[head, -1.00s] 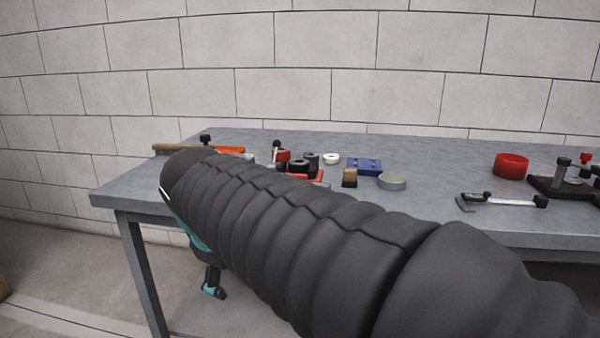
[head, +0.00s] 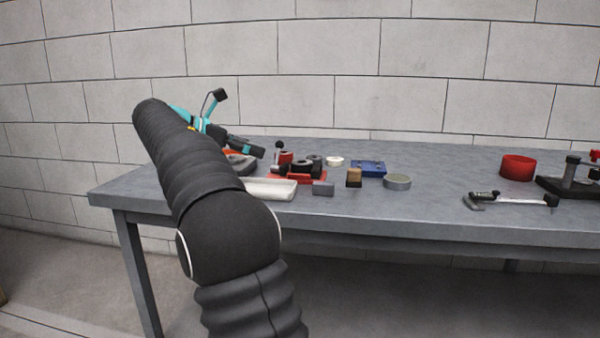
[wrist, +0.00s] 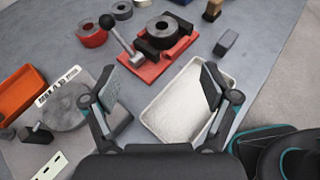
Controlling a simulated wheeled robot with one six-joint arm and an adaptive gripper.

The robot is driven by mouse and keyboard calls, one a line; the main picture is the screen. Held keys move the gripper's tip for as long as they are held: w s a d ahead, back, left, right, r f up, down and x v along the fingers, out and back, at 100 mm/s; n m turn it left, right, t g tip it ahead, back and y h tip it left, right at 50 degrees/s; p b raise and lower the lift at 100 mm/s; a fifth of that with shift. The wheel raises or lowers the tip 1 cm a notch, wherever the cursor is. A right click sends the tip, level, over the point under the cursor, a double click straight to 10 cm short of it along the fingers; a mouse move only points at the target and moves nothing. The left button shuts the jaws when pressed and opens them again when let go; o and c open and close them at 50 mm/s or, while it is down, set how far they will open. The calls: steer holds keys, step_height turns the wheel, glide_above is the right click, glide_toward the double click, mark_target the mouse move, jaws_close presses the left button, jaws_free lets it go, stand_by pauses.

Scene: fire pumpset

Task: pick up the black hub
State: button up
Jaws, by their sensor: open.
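A dark, ring-shaped part with a centre hole, which looks like the black hub (wrist: 162,27), sits between the dark jaws of a red vise (wrist: 148,71) in the wrist view. In the head view the hub is too small to separate surely from the jaws of the vise (head: 315,179). My gripper (wrist: 160,85) is open, with its two fingers wide apart and nothing between them. It is above the table, on the near side of the vise, over a white tray (wrist: 160,122). In the head view my gripper (head: 257,151) is left of the vise, tilted down.
A grey block (wrist: 226,43), a brown-topped block (wrist: 212,10), a red ring (wrist: 91,35) and a grey ring (wrist: 122,10) stand around the vise. A grey disc (wrist: 65,112) and an orange bin (wrist: 20,92) are at left. The table's (head: 430,215) front centre is clear.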

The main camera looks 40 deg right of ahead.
steer(key=b, duration=0.2)
glide_toward(296, 162)
steer(key=x, duration=0.4)
steer(key=shift+d+r, duration=0.2)
steer(key=shift+d, duration=0.05)
steer(key=x, duration=0.1)
steer(key=b+x, duration=0.1)
steer(key=x, duration=0.2)
steer(key=shift+s+f, duration=0.2)
steer(key=shift+s, duration=0.1)
steer(key=shift+d+f, duration=0.1)
steer(key=shift+d, duration=0.45)
jaws_close()
